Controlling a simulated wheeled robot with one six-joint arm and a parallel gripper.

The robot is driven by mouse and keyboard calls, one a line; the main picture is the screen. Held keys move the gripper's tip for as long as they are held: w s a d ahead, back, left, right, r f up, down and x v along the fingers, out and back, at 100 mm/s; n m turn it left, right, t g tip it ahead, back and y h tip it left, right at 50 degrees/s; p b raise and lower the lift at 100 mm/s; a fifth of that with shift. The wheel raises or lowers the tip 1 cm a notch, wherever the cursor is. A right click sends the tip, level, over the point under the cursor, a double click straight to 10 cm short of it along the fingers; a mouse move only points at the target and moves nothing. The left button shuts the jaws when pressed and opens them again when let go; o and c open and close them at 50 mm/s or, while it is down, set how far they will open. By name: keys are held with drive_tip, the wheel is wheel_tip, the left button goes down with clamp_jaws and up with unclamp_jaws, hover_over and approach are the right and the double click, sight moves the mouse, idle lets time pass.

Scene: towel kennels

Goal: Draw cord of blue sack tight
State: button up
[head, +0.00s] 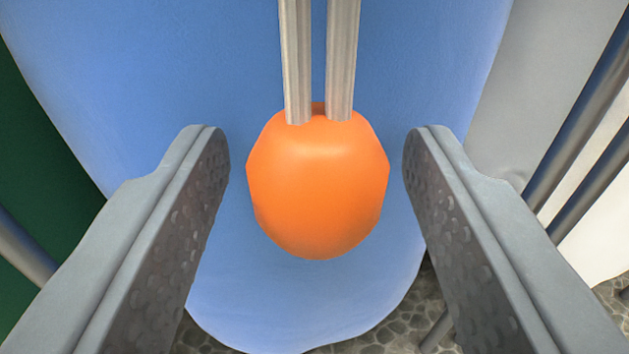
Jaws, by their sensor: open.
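The blue sack (300,300) fills the middle of the head view. Two pale strands of its cord (298,60) hang down from the top edge of the picture. They run into the top of an orange bead-like piece (318,185), which hangs in front of the sack. My gripper (316,150) is open, with one grey finger to the left of the orange piece and one to the right. A gap shows between each finger and the orange piece. The sack's top and the upper cord are out of view.
Dark metal bars (580,120) stand at the right, beside a grey surface (530,70) and a pale one. A dark green surface (30,180) and another bar (25,245) are at the left. A stone-patterned floor (400,325) shows below the sack.

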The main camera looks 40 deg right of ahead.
drive_tip(key=v, duration=1.7)
drive_tip(key=shift+r, duration=0.1)
